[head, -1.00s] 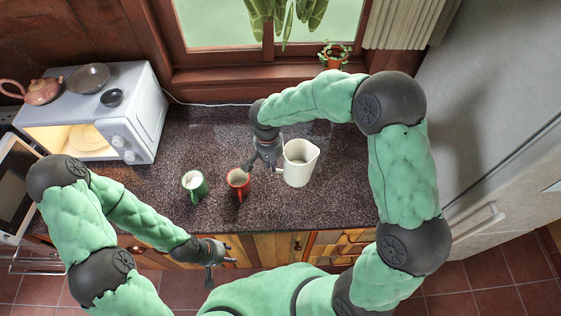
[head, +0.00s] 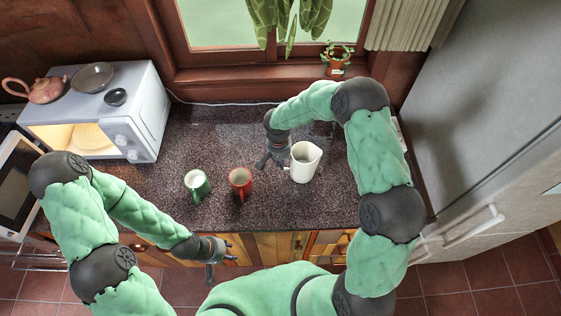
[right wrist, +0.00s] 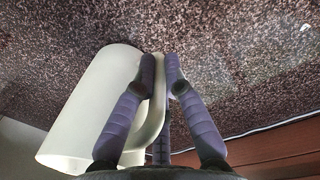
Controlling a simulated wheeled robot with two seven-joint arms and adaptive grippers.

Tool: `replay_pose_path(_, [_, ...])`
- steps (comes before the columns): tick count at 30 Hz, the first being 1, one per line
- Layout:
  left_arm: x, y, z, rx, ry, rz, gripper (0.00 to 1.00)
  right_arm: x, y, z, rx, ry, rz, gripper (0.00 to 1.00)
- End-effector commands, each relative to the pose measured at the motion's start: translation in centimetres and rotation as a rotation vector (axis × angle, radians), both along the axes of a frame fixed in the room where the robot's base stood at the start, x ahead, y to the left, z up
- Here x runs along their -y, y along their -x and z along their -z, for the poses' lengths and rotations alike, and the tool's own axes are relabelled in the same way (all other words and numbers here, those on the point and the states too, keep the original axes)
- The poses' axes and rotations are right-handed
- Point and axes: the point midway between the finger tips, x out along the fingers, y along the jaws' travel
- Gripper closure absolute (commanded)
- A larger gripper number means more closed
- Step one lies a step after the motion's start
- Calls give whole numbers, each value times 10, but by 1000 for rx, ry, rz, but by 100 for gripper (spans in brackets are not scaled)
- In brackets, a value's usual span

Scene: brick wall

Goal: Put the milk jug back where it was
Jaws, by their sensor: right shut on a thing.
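The milk jug (head: 305,163) is a cream-white, upright jug over the right part of the dark speckled counter. My right gripper (head: 274,156) is at its left side, shut on the jug's handle. In the right wrist view the handle (right wrist: 159,105) lies between the purple fingers (right wrist: 160,75), beside the pale jug body (right wrist: 92,110). I cannot tell whether the jug's base touches the counter. My left gripper (head: 224,260) is open and empty in front of the counter's front edge.
A red mug (head: 240,183) and a green mug (head: 196,184) with pale contents stand left of the jug. A white microwave (head: 140,110) with its door open holds a teapot and bowls on top. Counter behind the mugs is clear. A fridge (head: 485,120) stands at the right.

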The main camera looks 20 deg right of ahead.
Motion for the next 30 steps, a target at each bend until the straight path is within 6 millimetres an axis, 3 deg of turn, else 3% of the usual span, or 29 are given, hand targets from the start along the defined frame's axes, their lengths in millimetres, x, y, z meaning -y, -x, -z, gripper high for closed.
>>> replay_pose_path(11, [0, 0, 5, 0, 0, 0, 60, 0, -1, 3, 2, 1, 0, 100])
replay_pose_path(12, [0, 0, 4, 0, 0, 0, 60, 0, 0, 3, 1, 0, 0, 80])
replay_pose_path(14, [0, 0, 4, 0, 0, 0, 60, 0, 0, 2, 1, 0, 0, 64])
replay_pose_path(25, [0, 0, 2, 0, 0, 0, 60, 0, 0, 1, 1, 0, 0, 64])
replay_pose_path(30, [0, 0, 1, 0, 0, 0, 60, 0, -2, -13, 5, 0, 1, 64])
